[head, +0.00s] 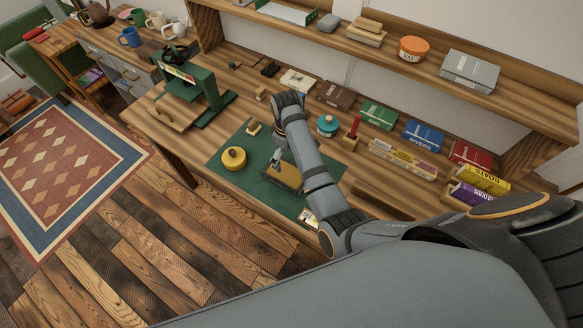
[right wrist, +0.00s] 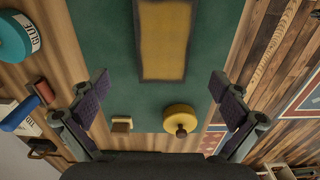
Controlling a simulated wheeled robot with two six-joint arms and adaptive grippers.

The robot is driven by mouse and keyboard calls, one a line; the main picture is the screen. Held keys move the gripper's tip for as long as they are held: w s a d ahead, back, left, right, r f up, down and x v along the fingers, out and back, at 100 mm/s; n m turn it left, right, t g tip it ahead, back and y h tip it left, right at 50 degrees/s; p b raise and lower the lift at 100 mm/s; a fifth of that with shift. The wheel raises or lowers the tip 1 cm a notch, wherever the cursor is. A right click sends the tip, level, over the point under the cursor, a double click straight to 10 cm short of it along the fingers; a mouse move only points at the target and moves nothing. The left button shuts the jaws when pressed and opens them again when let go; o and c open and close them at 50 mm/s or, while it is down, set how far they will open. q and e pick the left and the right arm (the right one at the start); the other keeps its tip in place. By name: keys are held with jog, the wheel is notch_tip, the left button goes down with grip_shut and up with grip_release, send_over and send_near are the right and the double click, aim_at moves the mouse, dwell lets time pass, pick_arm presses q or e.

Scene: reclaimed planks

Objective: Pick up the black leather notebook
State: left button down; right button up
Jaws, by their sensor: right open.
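A flat rectangular thing (head: 287,178) with a mustard face and dark border lies on the green mat (head: 222,165). In the right wrist view it (right wrist: 163,40) is at top centre, its far end cut off. I cannot tell if it is the black leather notebook; no plainly black notebook shows. A dark brown book (head: 335,95) lies at the back of the bench. My right gripper (head: 277,157) is over the mat, near the mustard-faced thing. In the right wrist view its fingers (right wrist: 160,97) are wide apart with nothing between them. My left gripper is out of view.
A green press (head: 190,88) is at left. Books line the right back.

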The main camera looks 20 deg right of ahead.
send_over(287, 173)
notch_tip(287, 173, down, 4)
jog(key=shift+s+f, duration=0.1)
jog(key=shift+d+f+p, duration=0.15)
jog(key=shift+f+p, duration=0.15)
jog(key=shift+f, duration=0.4)
jog(key=f, duration=0.4)
jog(key=shift+a, duration=0.25)
jog(key=shift+f, duration=0.3)
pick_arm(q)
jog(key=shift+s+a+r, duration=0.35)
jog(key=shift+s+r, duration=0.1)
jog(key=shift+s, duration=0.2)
pick_arm(e)
jog(key=shift+r, duration=0.1)
jog(key=c, duration=1.1)
